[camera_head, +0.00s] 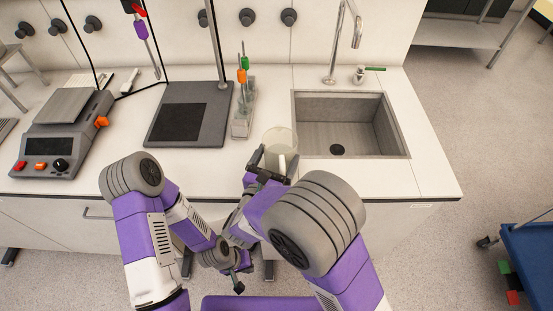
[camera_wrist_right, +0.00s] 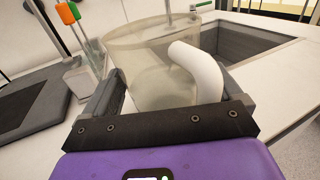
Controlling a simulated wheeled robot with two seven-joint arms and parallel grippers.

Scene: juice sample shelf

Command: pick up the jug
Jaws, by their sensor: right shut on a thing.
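The jug (camera_head: 281,138) is translucent, with a white handle facing me. It is at the counter's front, just left of the sink. My right gripper (camera_head: 274,164) is shut on it from the front. In the right wrist view the jug (camera_wrist_right: 150,62) sits between the two fingers, with its white handle (camera_wrist_right: 197,68) near the right one. I cannot tell whether its base touches the counter. My left gripper (camera_head: 238,283) hangs low in front of the counter, away from the jug; its finger opening is too small to make out.
The sink (camera_head: 345,135) with its tap (camera_head: 335,45) is right of the jug. A rack (camera_head: 243,112) with orange and green-topped items stands close on its left. A stand with a dark base (camera_head: 190,115) and a scale (camera_head: 63,135) are further left.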

